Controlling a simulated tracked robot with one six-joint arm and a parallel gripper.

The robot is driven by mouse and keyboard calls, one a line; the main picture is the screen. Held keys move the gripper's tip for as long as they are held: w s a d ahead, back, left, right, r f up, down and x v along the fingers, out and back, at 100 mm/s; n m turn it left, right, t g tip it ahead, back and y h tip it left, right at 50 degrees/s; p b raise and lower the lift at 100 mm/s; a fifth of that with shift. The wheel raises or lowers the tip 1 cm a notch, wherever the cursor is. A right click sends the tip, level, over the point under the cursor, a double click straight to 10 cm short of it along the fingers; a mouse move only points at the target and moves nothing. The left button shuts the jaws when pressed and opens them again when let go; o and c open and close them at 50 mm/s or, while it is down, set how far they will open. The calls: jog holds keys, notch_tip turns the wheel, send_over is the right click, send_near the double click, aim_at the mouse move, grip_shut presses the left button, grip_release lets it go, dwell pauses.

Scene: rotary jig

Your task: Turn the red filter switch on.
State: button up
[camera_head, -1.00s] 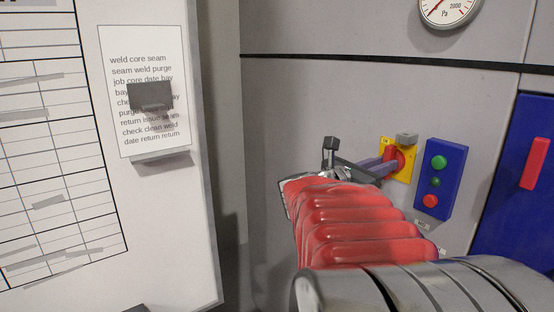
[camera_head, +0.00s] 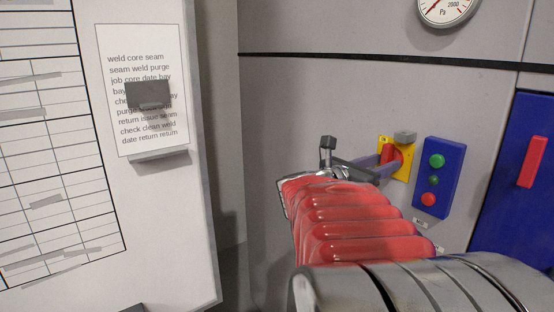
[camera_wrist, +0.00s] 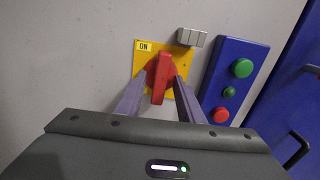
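The red filter switch (camera_wrist: 160,78) is a red handle on a yellow plate (camera_wrist: 182,58) fixed to the grey wall. In the wrist view the handle points nearly straight up and down, and an "ON" label sits at the plate's upper left. My gripper (camera_wrist: 161,84) has one finger on each side of the handle. The fingers look apart, with a narrow gap to the handle's lower end; contact at the tips is not clear. In the head view the switch (camera_head: 388,153) is partly hidden behind my fingers (camera_head: 372,165).
A grey block (camera_wrist: 192,37) sits at the plate's upper right edge. A blue box (camera_wrist: 236,78) with green and red buttons is close on the right. A blue cabinet (camera_head: 520,210) stands farther right. A white board (camera_head: 180,225) is on the left.

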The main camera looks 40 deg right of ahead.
jog(key=w+a, duration=0.2)
jog(key=a, duration=1.1)
jog(key=shift+a, duration=0.3)
jog(key=shift+w, duration=0.1)
dwell(0.5)
jog(key=a+f+m+t+y, duration=0.2)
jog(key=a+f+m+y, duration=0.35)
jog(key=f, duration=0.45)
jog(key=a+f+m+t+y, duration=0.1)
jog(key=a+f+m+y, duration=0.4)
jog(key=f, duration=0.5)
jog(key=w+a+f+m+t+y, duration=0.1)
jog(key=a+m+t+y, duration=0.4)
jog(key=a, duration=2)
jog(key=shift+w+a+f+m+y, duration=0.25)
jog(key=shift+w+m+y, duration=0.3)
jog(key=shift+y, duration=0.6)
